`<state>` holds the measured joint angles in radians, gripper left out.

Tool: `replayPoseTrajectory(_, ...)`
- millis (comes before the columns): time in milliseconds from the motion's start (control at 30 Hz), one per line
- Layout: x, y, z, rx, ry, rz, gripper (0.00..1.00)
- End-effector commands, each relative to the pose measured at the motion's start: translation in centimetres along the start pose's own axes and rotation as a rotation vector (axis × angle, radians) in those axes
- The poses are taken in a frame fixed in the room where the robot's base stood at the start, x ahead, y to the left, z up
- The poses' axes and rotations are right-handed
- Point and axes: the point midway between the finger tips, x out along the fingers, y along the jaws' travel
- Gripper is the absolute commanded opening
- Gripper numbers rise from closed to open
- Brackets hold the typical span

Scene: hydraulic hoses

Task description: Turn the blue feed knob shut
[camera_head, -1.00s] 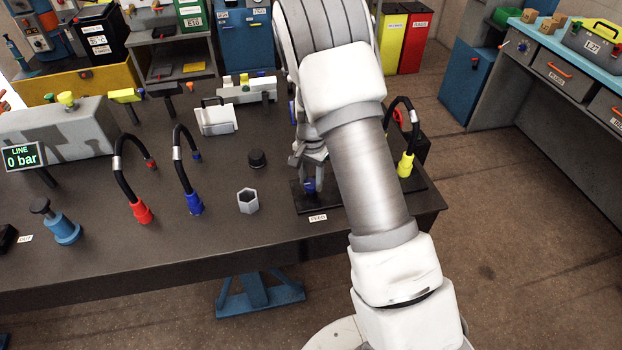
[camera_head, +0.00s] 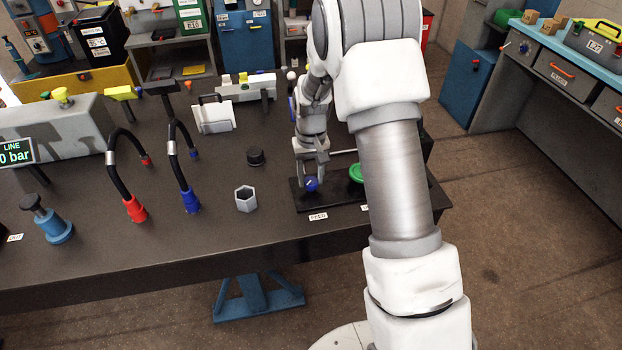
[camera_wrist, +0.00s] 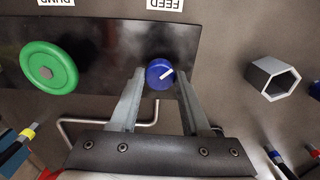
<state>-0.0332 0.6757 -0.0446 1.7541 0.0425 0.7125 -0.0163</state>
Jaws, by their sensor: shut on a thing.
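The blue feed knob (camera_head: 311,184) stands on a dark plate (camera_head: 340,199) on the bench, behind the FEED label (camera_head: 318,217). My gripper (camera_head: 312,176) reaches down onto it from above. In the wrist view the knob (camera_wrist: 159,73) sits between the tips of my two fingers (camera_wrist: 160,82), which are shut on it. A white pointer line on the knob's face runs slantwise in that view, up to the right.
A green wheel (camera_wrist: 48,67) is on the same plate by the DUMP label (camera_wrist: 57,2). A grey hex socket (camera_head: 246,198) and a black cap (camera_head: 255,157) stand to the left. Red-ended (camera_head: 135,208) and blue-ended (camera_head: 190,200) hoses rise further left.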

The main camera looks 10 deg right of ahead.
Motion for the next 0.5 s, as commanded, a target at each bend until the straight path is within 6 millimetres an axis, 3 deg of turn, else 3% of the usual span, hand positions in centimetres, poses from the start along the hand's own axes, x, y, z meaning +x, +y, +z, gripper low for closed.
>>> replayPoseTrajectory(500, 0.03, 0.02, 0.04, -0.482, -0.001, -0.001, 0.0)
